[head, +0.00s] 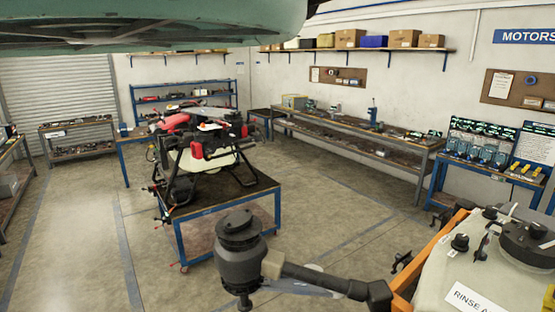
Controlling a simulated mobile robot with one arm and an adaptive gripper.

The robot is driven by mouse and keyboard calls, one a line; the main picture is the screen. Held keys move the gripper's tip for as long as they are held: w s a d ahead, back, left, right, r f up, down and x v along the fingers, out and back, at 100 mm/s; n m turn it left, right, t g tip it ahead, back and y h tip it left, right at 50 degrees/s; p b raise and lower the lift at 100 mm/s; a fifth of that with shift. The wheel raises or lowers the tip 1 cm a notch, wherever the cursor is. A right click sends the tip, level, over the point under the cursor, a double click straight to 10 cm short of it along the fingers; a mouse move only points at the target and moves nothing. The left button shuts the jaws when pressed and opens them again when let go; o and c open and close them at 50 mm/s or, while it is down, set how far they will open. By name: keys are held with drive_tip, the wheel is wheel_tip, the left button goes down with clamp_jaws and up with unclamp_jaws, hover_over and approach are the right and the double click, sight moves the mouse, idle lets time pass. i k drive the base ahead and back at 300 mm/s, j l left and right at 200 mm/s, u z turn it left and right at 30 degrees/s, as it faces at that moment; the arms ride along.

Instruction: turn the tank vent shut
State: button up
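A translucent white tank (435,275) stands at the lower right, cut off by the frame's edge. A label starting "RINSE A" is on its front. A large round black lid (528,238) sits on its top. To the lid's left are a small black knob (460,242) and another small black fitting (490,213); I cannot tell which is the vent, or whether it is open or shut. My gripper is not in view.
A dark motor pod (240,250) on a black arm (320,278) reaches left from the tank's orange frame (425,262). Another drone (200,145) stands on a blue-legged cart (225,200). Benches (350,135) line the wall. Floor is clear at left. A teal surface overhangs the top left.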

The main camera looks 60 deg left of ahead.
sight(490, 210)
drive_tip(key=j+u, duration=0.1)
drive_tip(key=u, duration=1.05)
drive_tip(key=i+j, duration=0.1)
drive_tip(key=i, duration=4.3)
drive_tip(key=i+z, duration=0.15)
drive_tip(key=z, duration=0.3)
drive_tip(key=i+j+z, duration=0.1)
drive_tip(key=z, duration=0.35)
drive_tip(key=i+j+z, duration=0.1)
drive_tip(key=z, duration=0.35)
drive_tip(key=i+j+z, duration=0.1)
drive_tip(key=j+z, duration=0.15)
drive_tip(key=z, duration=3.45)
drive_tip(key=i+l+z, duration=0.15)
drive_tip(key=i+l, duration=0.2)
